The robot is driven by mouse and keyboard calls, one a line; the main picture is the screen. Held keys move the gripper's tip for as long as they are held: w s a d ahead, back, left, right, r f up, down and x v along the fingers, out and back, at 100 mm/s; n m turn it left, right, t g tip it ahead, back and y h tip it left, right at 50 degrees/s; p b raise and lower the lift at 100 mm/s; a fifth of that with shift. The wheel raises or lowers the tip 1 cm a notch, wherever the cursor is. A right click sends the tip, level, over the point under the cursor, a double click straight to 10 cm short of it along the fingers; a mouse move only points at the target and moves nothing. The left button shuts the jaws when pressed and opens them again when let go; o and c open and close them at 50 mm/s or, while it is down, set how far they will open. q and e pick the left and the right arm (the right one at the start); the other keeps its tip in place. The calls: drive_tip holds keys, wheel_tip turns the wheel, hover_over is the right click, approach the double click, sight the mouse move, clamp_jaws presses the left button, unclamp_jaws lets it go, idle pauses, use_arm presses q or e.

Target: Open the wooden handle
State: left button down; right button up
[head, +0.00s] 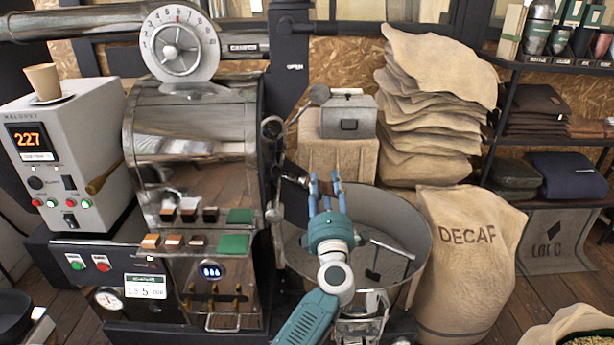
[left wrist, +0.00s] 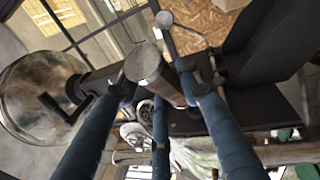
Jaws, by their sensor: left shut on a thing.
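My left gripper (head: 325,180) is in front of the right side of the roaster, above the round cooling pan (head: 420,240). Its blue fingers point away from the head camera. In the left wrist view, the fingers (left wrist: 160,85) are closed around a brown cylindrical handle (left wrist: 172,84) with a round grey end cap. The handle lies at a slant between them. In the head view, the fingers mostly hide this handle. A dark plate (head: 295,202) is just left of the fingers. My right gripper is not seen.
The metal roaster (head: 190,135) stands left of the pan, with a tan tapered handle (head: 104,177) at its left side. A grey control box (head: 60,150) is further left. A decaf sack (head: 465,265) stands close to the pan's right, with stacked sacks (head: 435,110) behind.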

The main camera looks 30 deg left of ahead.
use_arm(q)
drive_tip(key=shift+d, duration=0.35)
drive_tip(key=c, duration=1.1)
unclamp_jaws()
drive_tip(key=v, duration=1.2)
